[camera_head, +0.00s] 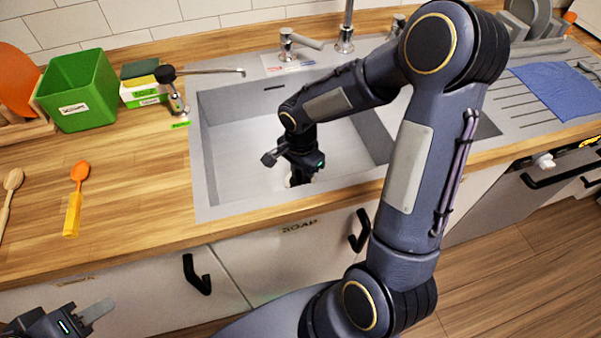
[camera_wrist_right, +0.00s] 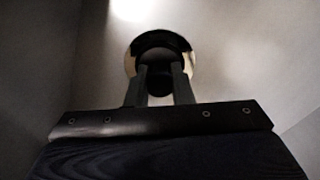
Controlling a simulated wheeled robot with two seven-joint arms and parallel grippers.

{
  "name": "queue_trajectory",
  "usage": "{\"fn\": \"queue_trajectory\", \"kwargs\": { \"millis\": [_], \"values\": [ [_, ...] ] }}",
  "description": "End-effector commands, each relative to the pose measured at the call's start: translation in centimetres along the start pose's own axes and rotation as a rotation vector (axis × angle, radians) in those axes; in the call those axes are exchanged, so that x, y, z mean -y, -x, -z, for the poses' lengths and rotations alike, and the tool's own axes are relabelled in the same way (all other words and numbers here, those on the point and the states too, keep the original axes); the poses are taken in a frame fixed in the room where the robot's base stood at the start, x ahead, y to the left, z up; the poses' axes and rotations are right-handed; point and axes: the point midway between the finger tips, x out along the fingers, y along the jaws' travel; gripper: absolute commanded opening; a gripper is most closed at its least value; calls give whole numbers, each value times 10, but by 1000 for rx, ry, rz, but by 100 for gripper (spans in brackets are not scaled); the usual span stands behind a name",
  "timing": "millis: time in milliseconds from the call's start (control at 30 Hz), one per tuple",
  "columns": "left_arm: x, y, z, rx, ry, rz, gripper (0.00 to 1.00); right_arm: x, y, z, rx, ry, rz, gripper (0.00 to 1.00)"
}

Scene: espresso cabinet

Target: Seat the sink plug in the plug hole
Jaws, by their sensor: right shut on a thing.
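The sink basin (camera_head: 235,120) is set in the wooden counter. My right gripper (camera_head: 299,178) reaches down into it. In the right wrist view my right gripper (camera_wrist_right: 160,88) is shut on the dark, round sink plug (camera_wrist_right: 158,55). Behind and around the plug shows the pale metal ring of the plug hole (camera_wrist_right: 130,66), mostly covered by it. I cannot tell whether the plug is in the hole or just above it. In the head view the gripper hides the plug. My left gripper (camera_head: 84,318) is low at the left, outside the counter; its finger opening is unclear.
A faucet (camera_head: 300,42) and other taps stand behind the basin. A green box (camera_head: 80,90), a sponge (camera_head: 140,70) and an orange spoon (camera_head: 76,190) are on the left counter. A blue cloth (camera_head: 555,90) lies on the drainer at right. Basin walls surround my right gripper.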

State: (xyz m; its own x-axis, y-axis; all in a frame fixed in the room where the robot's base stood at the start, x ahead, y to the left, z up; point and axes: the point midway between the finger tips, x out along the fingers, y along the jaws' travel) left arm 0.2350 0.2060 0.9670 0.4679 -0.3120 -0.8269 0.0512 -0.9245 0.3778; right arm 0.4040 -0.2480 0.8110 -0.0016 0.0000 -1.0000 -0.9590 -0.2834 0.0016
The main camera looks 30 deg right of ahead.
Motion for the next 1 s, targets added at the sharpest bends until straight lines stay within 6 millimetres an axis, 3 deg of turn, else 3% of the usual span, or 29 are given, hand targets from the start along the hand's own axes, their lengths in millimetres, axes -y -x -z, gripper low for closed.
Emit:
{"fn": "queue_trajectory", "kwargs": {
  "millis": [400, 433, 567, 867, 1000],
  "values": [
    [2, -5, -2, 0, 0, 0, 36, 0, -7, 0, -1, 0, 1, 0],
    [2, -4, -2, 0, 0, 0, 36, 0, -6, 0, -1, 0, 1, 23],
    [1, -3, -2, 0, 0, 0, 36, 0, -5, 0, 0, 0, 1, 40],
    [1, -2, -1, 0, 0, 0, 36, 0, -4, 0, 0, 0, 1, 42],
    [0, 1, 1, 0, 0, 0, 36, 1, 6, 0, -2, 0, 5, 42]
  ]
}}
